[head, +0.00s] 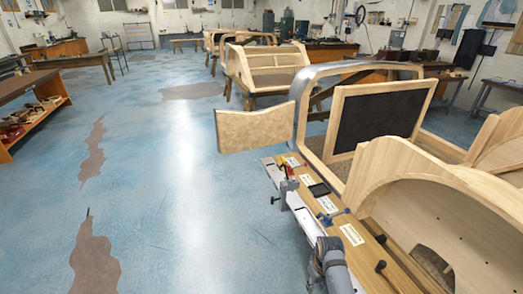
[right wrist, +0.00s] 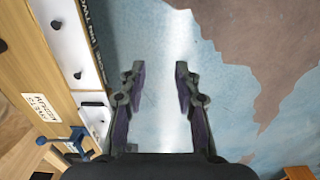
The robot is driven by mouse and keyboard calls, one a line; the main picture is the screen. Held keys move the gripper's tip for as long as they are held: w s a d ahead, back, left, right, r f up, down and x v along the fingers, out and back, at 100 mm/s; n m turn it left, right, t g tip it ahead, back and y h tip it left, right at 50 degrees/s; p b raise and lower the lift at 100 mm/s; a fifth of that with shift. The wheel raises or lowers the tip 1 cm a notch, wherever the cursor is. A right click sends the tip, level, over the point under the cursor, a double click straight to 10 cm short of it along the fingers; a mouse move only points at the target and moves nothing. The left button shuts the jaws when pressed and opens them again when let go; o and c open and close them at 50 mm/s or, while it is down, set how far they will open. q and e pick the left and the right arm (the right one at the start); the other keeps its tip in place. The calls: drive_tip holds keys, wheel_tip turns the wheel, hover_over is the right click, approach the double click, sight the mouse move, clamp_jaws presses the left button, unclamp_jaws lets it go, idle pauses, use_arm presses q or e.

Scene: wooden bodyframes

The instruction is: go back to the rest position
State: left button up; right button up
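My right gripper (head: 280,186) is out over the left edge of the tool ledge beside the wooden bodyframe (head: 383,160). In the right wrist view its two fingers (right wrist: 160,82) are spread apart, with only blue floor between them. It holds nothing. My right arm comes up from the bottom of the head view. My left gripper is not in the head view or the right wrist view.
The ledge (head: 352,235) carries labels, a dark flat item (head: 319,190) and a blue-handled tool (right wrist: 62,140). An open wooden door (head: 255,128) juts left from the bodyframe. A workbench (head: 28,92) stands far left. The blue floor between is clear.

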drive_tip(key=s+d+f+m+b, duration=0.15)
drive_tip(key=s+f, duration=0.25)
drive_tip(key=f, duration=0.6)
drive_tip(key=s+d+f+b, duration=0.15)
drive_tip(key=s+f, duration=0.25)
drive_tip(key=f, duration=0.6)
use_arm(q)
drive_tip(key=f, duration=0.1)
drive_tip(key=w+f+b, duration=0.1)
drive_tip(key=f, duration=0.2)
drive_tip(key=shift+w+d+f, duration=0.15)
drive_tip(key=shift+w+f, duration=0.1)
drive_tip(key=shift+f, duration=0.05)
use_arm(e)
drive_tip(key=s+d+f, duration=0.2)
drive_tip(key=s+f, duration=0.3)
drive_tip(key=s, duration=0.3)
drive_tip(key=s+d+f+m, duration=0.1)
drive_tip(key=s+d+f, duration=0.2)
drive_tip(key=s, duration=0.6)
drive_tip(key=s+d+f+m+t, duration=0.1)
drive_tip(key=s+d+f, duration=0.1)
drive_tip(key=s+f, duration=0.5)
drive_tip(key=shift+s+d+f+h, duration=0.15)
drive_tip(key=shift+s+f+h, duration=0.25)
drive_tip(key=shift+s, duration=0.7)
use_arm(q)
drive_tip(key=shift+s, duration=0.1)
